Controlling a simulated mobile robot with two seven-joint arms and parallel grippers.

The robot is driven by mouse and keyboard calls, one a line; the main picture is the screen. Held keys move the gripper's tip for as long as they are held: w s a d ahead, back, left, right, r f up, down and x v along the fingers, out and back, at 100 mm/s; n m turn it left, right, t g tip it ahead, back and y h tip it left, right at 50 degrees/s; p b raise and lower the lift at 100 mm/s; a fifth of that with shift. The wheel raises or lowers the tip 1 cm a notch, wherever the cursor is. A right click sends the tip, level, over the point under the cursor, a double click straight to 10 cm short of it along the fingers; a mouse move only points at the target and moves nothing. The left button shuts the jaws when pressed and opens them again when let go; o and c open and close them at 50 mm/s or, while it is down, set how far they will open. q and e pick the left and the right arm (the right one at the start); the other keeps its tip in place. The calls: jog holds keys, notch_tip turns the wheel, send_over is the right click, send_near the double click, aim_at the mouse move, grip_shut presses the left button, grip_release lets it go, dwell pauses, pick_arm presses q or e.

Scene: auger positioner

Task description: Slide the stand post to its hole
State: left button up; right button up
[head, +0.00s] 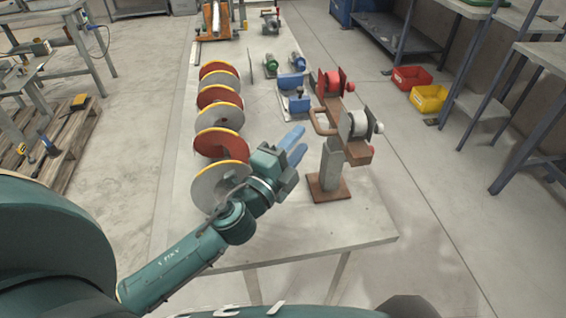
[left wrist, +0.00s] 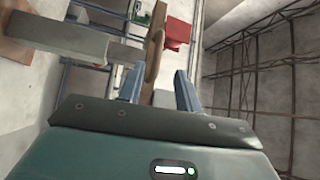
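The stand is on the near right part of the table (head: 300,248). Its grey post (head: 331,165) rises upright from a brown base plate (head: 328,190) and carries a brown bar (head: 345,137) with a looped handle (head: 322,122). In the left wrist view the post (left wrist: 70,38) lies across the upper left and the brown handle (left wrist: 153,62) shows beyond my fingers. My left gripper (head: 294,144) is left of the post, its blue fingers pointing at the stand. The fingers are apart and empty (left wrist: 159,78). No hole can be made out. My right gripper is not in view.
A red clamp-like part (head: 331,83) and a grey-white one (head: 358,124) sit on the bar. A red and grey auger spiral (head: 219,115) runs along the table's left side. Blue and green parts (head: 290,82) stand behind. The table's front right corner is clear.

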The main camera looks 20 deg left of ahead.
pick_arm(q)
jog(key=b+v, duration=0.1)
jog(key=v, duration=0.4)
jog(key=shift+s+r, duration=0.1)
jog(key=shift+s, duration=0.05)
